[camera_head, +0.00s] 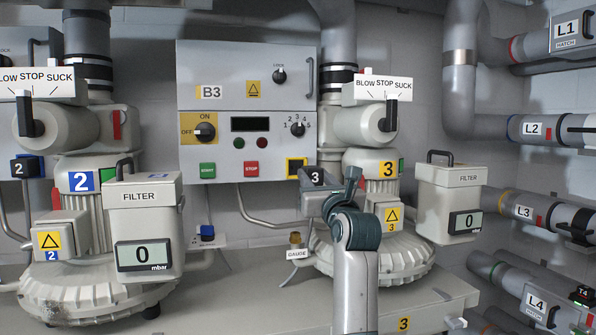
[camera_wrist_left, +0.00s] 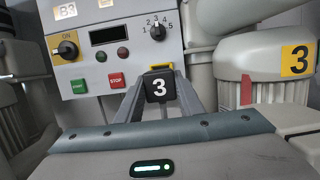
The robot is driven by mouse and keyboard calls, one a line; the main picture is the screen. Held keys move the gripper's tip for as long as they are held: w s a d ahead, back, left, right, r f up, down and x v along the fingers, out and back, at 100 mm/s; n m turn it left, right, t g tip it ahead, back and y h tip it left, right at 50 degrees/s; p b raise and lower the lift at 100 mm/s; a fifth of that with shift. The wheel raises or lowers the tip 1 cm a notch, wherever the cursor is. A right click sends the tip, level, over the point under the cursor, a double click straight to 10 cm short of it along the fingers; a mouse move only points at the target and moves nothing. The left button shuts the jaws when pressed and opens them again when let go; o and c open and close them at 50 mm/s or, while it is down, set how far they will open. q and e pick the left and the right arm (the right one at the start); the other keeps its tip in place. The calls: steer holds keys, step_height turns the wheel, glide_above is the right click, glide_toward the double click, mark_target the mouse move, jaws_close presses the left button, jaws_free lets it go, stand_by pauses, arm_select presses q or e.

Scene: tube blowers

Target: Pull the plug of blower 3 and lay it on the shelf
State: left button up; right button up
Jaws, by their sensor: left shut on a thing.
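The black plug of blower 3 (camera_head: 317,177), marked with a white 3, is between the fingers of my left gripper (camera_head: 321,188). In the left wrist view the plug (camera_wrist_left: 160,88) sits between both fingers, which are shut on it. The yellow-framed socket (camera_head: 297,166) is at the lower right corner of the B3 panel, partly behind the gripper. The plug appears to be in front of it; I cannot tell if they still touch. Blower 3 (camera_head: 385,262) stands just right of the panel. The grey shelf (camera_head: 240,290) lies below. My right gripper is not visible.
The B3 panel (camera_head: 220,88) has its knob at OFF. A gauge fitting (camera_head: 296,243) stands on the shelf near my left arm. Filter boxes (camera_head: 143,220) and (camera_head: 447,200) flank the area. Blower 2 (camera_head: 80,285) is at left. Bare shelf shows between the blowers.

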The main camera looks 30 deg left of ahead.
arm_select(q)
steer(key=s+d+b, duration=0.1)
steer(key=s+d, duration=0.5)
steer(key=d, duration=0.1)
steer(key=shift+s+d, duration=0.3)
steer(key=shift+d, duration=0.05)
stand_by(0.9)
steer(key=shift+a, duration=0.1)
steer(key=s+a+p, duration=0.2)
steer(key=s+a, duration=0.6)
steer(key=s, duration=0.1)
steer(key=shift+s, duration=0.25)
stand_by(1.4)
steer(key=shift+f, duration=0.15)
